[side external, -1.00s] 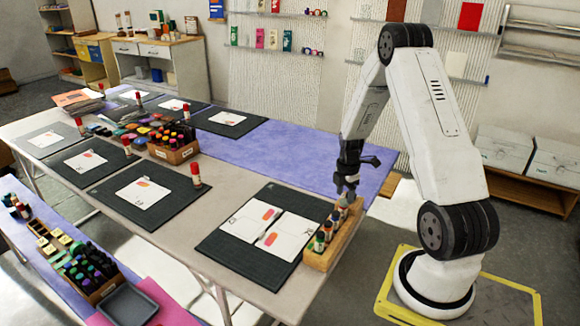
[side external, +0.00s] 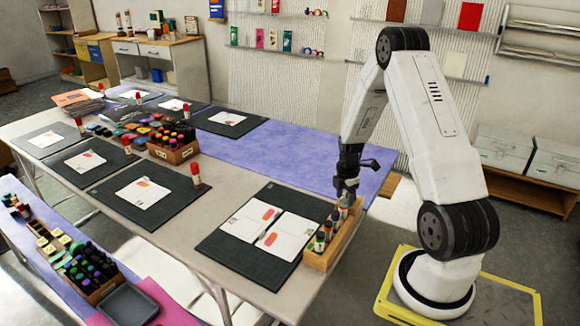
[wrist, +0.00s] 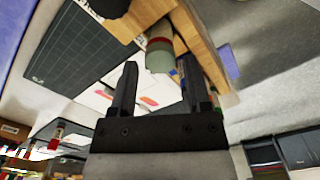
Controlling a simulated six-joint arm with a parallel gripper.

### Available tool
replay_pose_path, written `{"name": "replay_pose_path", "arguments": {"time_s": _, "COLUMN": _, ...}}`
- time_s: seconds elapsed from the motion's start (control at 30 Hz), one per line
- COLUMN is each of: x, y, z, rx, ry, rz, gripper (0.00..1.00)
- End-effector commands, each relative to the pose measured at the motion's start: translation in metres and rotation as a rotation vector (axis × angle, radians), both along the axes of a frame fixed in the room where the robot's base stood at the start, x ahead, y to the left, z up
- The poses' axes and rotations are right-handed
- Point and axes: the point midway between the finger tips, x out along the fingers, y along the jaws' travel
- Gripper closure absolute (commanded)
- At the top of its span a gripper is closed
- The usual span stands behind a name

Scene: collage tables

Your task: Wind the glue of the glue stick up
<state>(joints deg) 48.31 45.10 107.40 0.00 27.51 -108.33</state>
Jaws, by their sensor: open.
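My gripper (side external: 346,188) is open at the far end of a wooden rack (side external: 318,262) on the near table. The rack holds several small upright glue sticks or bottles, one with a green label (side external: 319,242). In the wrist view, a pale grey-green cylinder with a red band (wrist: 160,52), which looks like a glue stick, stands in the rack (wrist: 205,45). It lies just ahead of the two dark fingertips of my gripper (wrist: 158,72), roughly in line with the gap. The fingers do not visibly hold it. Whether any glue shows at its tip cannot be told.
A dark cutting mat (side external: 225,247) with white cards (side external: 252,222) lies left of the rack. Other mats carry red-capped glue sticks (side external: 196,174). A box of markers (side external: 172,150) stands farther back. The purple tabletop (side external: 270,155) behind my gripper is clear.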

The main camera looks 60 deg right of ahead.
Motion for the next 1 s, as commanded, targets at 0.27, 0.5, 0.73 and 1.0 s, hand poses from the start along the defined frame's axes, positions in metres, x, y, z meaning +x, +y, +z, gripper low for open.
{"name": "replay_pose_path", "arguments": {"time_s": 0.27, "x": 0.0, "y": 0.0, "z": -0.0001, "rx": 0.0, "ry": 0.0, "rz": 0.0, "gripper": 0.38}}
{"name": "replay_pose_path", "arguments": {"time_s": 0.5, "x": 0.0001, "y": 0.0, "z": -0.003, "rx": 0.0, "ry": 0.0, "rz": 0.0, "gripper": 0.38}}
{"name": "replay_pose_path", "arguments": {"time_s": 0.73, "x": 0.0001, "y": 0.0, "z": -0.0072, "rx": 0.0, "ry": -0.001, "rz": 0.0, "gripper": 0.38}}
{"name": "replay_pose_path", "arguments": {"time_s": 1.0, "x": 0.0001, "y": 0.0, "z": -0.0083, "rx": 0.0, "ry": 0.0, "rz": 0.0, "gripper": 0.38}}
